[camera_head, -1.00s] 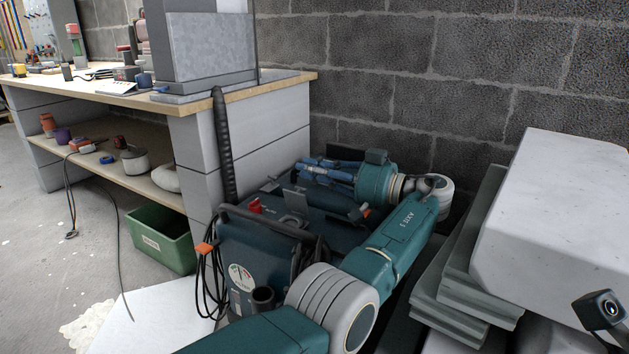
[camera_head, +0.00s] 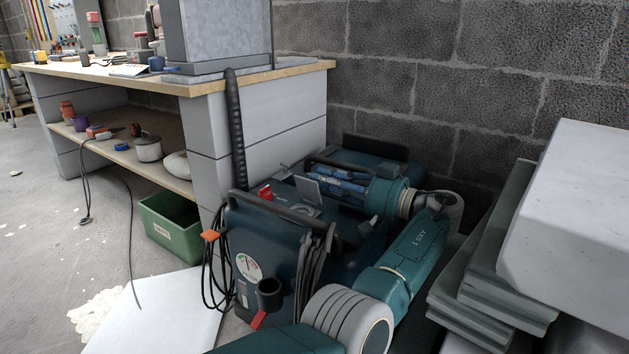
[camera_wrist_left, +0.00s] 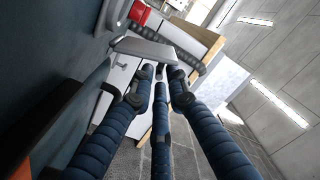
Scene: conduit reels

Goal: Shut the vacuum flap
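The vacuum (camera_head: 285,250) is a dark teal box machine beside the workbench. Its flap (camera_head: 308,190) is a small grey plate that stands raised and tilted on the top. My left gripper (camera_head: 316,172), with blue ribbed fingers, is just right of and behind the flap, pointing left over the vacuum. In the left wrist view the flap (camera_wrist_left: 146,51) lies just beyond the fingertips (camera_wrist_left: 160,70); I cannot tell whether they touch it. The fingers run close together, with nothing seen between them; how far they are open is unclear. My right gripper is out of view.
A black handle bar (camera_head: 275,208) crosses the vacuum's front, and a ribbed black hose (camera_head: 235,130) rises behind it. The workbench (camera_head: 255,76) stands left. Grey slabs (camera_head: 490,262) and a large pale block (camera_head: 575,215) crowd the right. A block wall (camera_head: 440,85) closes the back.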

